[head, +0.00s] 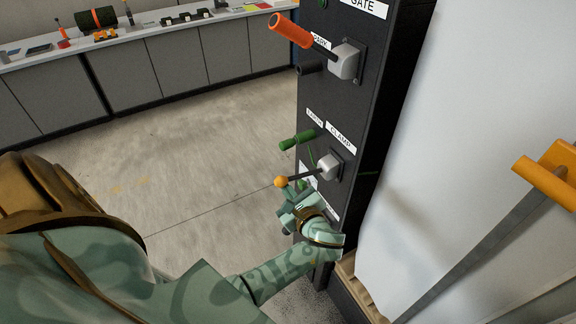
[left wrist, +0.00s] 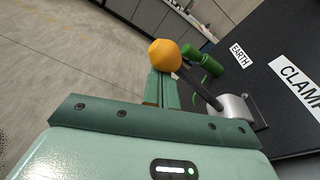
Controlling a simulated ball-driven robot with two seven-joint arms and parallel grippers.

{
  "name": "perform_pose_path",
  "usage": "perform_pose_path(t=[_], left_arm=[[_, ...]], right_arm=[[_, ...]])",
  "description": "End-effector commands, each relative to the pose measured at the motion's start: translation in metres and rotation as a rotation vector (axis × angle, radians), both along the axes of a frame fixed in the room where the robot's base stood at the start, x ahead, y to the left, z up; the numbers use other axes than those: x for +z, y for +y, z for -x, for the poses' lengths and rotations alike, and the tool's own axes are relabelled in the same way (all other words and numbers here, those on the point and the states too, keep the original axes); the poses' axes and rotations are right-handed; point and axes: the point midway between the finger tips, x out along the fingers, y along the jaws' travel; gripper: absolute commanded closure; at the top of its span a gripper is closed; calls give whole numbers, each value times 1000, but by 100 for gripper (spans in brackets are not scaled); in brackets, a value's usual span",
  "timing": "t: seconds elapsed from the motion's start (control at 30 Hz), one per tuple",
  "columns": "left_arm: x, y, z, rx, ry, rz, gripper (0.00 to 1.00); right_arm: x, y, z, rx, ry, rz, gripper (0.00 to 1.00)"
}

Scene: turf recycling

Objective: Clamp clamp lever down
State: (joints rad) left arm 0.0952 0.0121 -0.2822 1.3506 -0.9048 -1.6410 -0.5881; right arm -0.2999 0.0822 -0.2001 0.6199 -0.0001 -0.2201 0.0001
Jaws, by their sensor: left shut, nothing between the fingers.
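The clamp lever (head: 303,176) is a dark rod with a yellow-orange ball knob (head: 281,182), coming out of a grey metal pivot block (head: 328,166) by the CLAMP label (head: 341,138) on the black panel. My left gripper (head: 291,190) is just below and beside the knob, shut and empty. In the left wrist view the knob (left wrist: 164,54) shows just past the tips of the shut fingers (left wrist: 163,88); I cannot tell whether they touch. The lever's rod (left wrist: 200,90) runs right to its pivot (left wrist: 236,108). My right gripper is not in view.
A green EARTH handle (head: 297,140) sits just above the clamp lever. Higher up is an orange-handled lever (head: 290,30). A pale sheet or wall (head: 440,130) and a yellow handle (head: 548,175) stand to the right. A workbench (head: 150,75) lines the back; open floor lies between.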

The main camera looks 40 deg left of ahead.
Motion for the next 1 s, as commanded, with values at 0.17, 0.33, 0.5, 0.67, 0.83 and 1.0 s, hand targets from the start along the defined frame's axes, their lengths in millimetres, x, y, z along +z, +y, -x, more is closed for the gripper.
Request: perform_pose_path(t=[0.17, 0.33, 0.5, 0.67, 0.83, 1.0], left_arm=[[29, -2, -3, 0, 136, -56, 100], [42, -3, -7, 0, 246, -101, 100], [51, -5, -11, -2, 266, -110, 100], [55, -6, -14, 0, 265, -110, 100], [57, -6, -15, 0, 265, -110, 100], [57, -6, -15, 0, 265, -109, 100]], right_arm=[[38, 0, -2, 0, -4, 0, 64], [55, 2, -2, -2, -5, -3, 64], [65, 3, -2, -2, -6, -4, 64], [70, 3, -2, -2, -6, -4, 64], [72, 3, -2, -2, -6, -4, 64], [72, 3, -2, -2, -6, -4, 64]])
